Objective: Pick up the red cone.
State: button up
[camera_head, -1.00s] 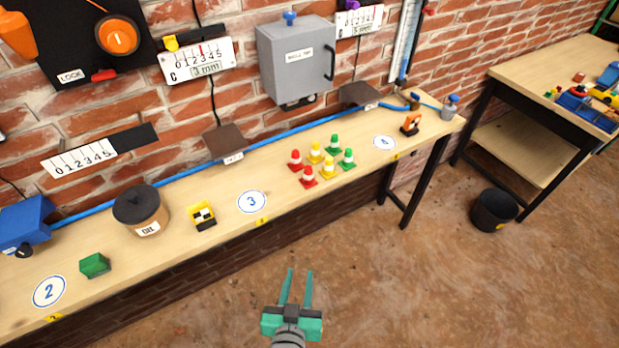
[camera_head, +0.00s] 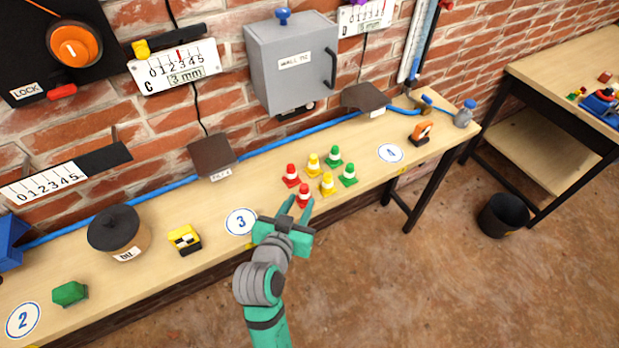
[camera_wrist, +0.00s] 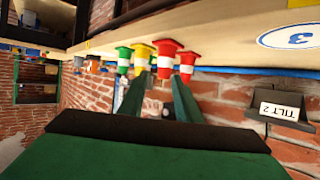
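Two red cones with white bands stand on the bench in the head view, a front one (camera_head: 304,190) and a back one (camera_head: 291,176). Both also show in the wrist view, the larger one (camera_wrist: 167,47) and the smaller one (camera_wrist: 187,63); that view is upside down. My gripper (camera_head: 298,202) is open and empty, its fingertips just before the front red cone. In the wrist view the fingers (camera_wrist: 160,78) point at the larger red cone, with a visible gap between them. I cannot tell whether they touch it.
Yellow cones (camera_head: 327,186) and green cones (camera_head: 348,175) stand close to the right of the red ones. A blue hose (camera_head: 265,147) runs behind them. A dark plate (camera_head: 212,156) juts from the wall.

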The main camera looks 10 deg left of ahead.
aim_at(303, 192)
jog(key=x, duration=0.4)
jog(key=shift+w+a+r, duration=0.15)
jog(key=shift+w+a, duration=0.25)
jog(key=shift+w, duration=0.1)
jog(key=shift+w+a, duration=0.15)
jog(key=shift+w, duration=0.05)
jog(key=shift+w+f, duration=0.25)
jog(key=shift+f, duration=0.05)
jog(key=shift+w+d+f, duration=0.1)
jog(key=shift+w+d, duration=0.05)
jog(key=shift+d, duration=0.1)
jog(key=x, duration=0.4)
jog(key=shift+f, duration=0.25)
jog(key=shift+w+a+f, duration=0.15)
jog(key=shift+w+f, duration=0.05)
jog(key=shift+w, duration=0.25)
jog(key=c, duration=0.8)
